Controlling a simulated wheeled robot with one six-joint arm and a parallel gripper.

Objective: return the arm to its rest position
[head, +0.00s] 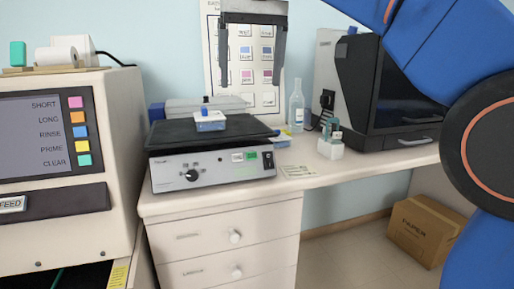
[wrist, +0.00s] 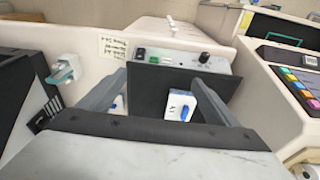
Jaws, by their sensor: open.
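My gripper (head: 252,78) hangs at the top middle of the head view, its two grey fingers spread wide apart with nothing between them. It shows in front of the wall chart, above a small white container with a blue top (head: 209,120). That container sits on the black top of a bench device (head: 205,172). In the wrist view my gripper (wrist: 158,80) is also open, and the white container (wrist: 179,105) shows beyond and between the fingers, apart from them. My blue arm fills the right of the head view.
A large machine with coloured buttons (head: 67,195) stands at left. A clear bottle (head: 297,106), a small white holder (head: 331,148) and a dark-fronted cabinet (head: 400,95) stand at right on the counter (head: 360,165). A cardboard box (head: 425,230) is on the floor.

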